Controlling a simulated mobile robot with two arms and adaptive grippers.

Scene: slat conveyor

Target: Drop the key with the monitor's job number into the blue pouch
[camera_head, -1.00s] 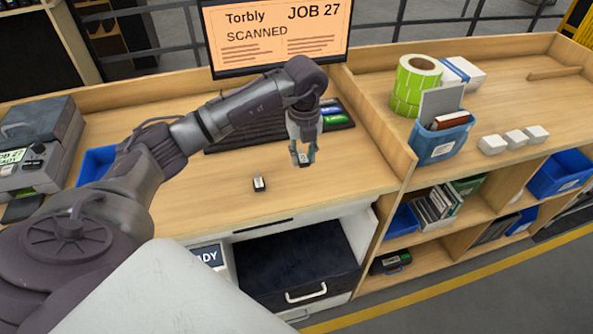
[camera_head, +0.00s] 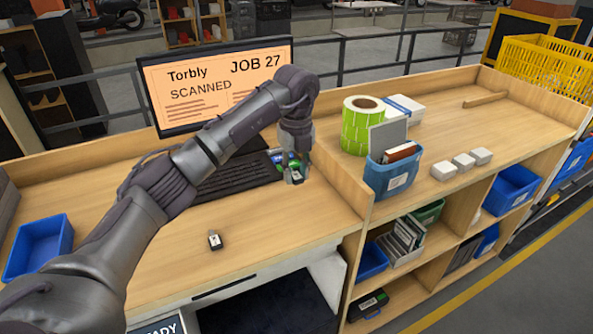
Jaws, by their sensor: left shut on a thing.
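The monitor (camera_head: 205,110) reads "Torbly", "JOB 27" and "SCANNED". My left gripper (camera_head: 294,175) is shut on a small dark key with a pale top (camera_head: 296,178), held above the right part of the desk; its number is too small to read. A second small dark key with a white top (camera_head: 214,241) lies on the desk, its marking unreadable. The blue pouch (camera_head: 386,183), with a white label, stands on the counter to the right of my left gripper. A grey card and a brown item stick out of it. My right gripper is not in view.
A green label roll (camera_head: 361,127) and a white box (camera_head: 404,108) stand behind the pouch. Several small white boxes (camera_head: 464,160) lie to its right. A raised wooden edge (camera_head: 376,200) divides desk and counter. A keyboard (camera_head: 236,178) and a blue tray (camera_head: 30,268) are on the desk.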

